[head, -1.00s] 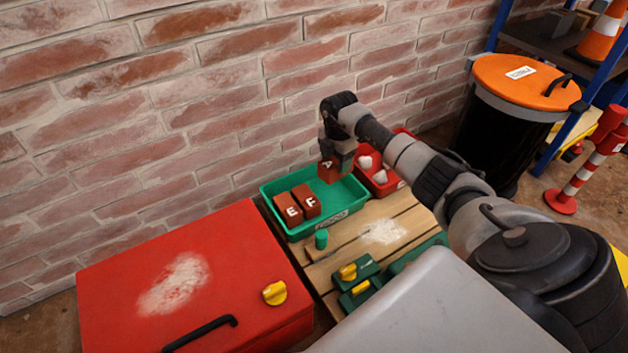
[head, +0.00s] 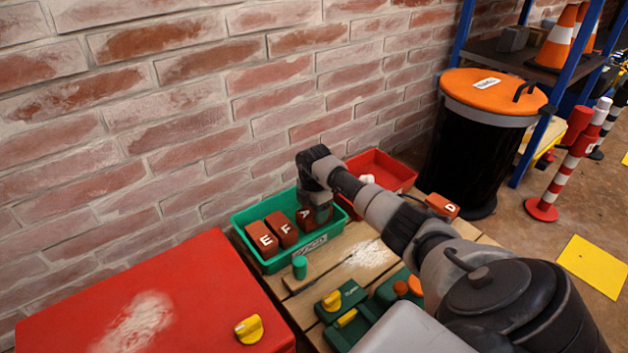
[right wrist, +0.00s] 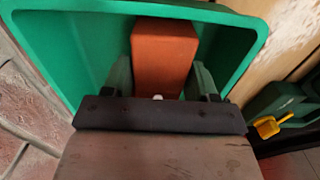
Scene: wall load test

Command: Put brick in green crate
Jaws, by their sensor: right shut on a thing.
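The green crate (head: 272,264) stands against the brick wall on the wooden slats; it also fills the upper part of the right wrist view (right wrist: 60,45). Brick E (head: 262,238) and brick F (head: 283,229) stand side by side in its left part. My right gripper (head: 316,212) is down inside the crate's right part, shut on brick A (head: 304,218), beside brick F. In the right wrist view the red-brown brick (right wrist: 163,55) sits between both fingers, with green crate around it. Whether it touches the crate floor is hidden. My left gripper is out of view.
A red crate (head: 398,175) with white lumps stands right of the green one, partly behind my arm. Brick D (head: 442,206) lies on the right. A small green cylinder (head: 299,267) stands in front. A red box (head: 150,300) is at left, a black bin (head: 470,140) at right.

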